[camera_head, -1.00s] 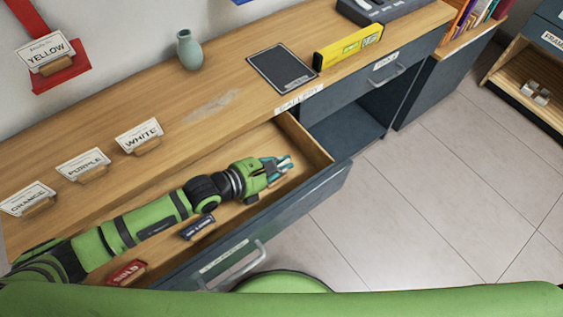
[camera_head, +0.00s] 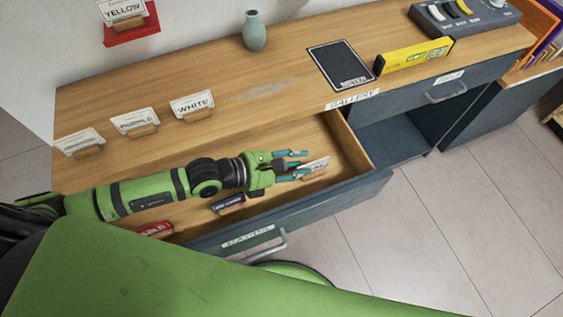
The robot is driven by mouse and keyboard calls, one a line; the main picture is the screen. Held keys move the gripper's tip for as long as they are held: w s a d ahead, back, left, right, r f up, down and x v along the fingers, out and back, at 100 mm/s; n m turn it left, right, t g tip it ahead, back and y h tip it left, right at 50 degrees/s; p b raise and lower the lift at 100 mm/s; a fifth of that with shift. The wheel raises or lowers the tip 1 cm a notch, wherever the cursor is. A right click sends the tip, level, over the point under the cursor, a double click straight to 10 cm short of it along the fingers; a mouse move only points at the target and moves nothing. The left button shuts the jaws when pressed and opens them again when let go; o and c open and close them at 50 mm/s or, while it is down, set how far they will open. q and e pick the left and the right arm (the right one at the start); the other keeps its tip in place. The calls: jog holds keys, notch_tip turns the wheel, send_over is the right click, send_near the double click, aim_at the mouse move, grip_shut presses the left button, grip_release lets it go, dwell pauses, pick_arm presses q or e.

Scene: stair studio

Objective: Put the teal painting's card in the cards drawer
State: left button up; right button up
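The drawer stands open below the counter; its front label (camera_head: 247,237) is hard to read. My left gripper (camera_head: 302,162) is inside the drawer, its two teal fingers spread apart. A small white card on a wooden block (camera_head: 315,166) stands on the drawer floor just at the fingertips. Its text is too small to read. A red card (camera_head: 155,229) and a dark blue card (camera_head: 228,202) are also in the drawer. My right gripper is not in view.
Cards marked WHITE (camera_head: 192,104), PURPLE (camera_head: 135,121) and another (camera_head: 79,142) stand on the counter (camera_head: 240,125). The YELLOW card (camera_head: 123,13) is on a red stand. A vase (camera_head: 254,32), dark panel (camera_head: 340,66) and yellow level (camera_head: 413,55) are behind.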

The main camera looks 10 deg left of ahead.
pick_arm(q)
jog(key=shift+v, duration=2.35)
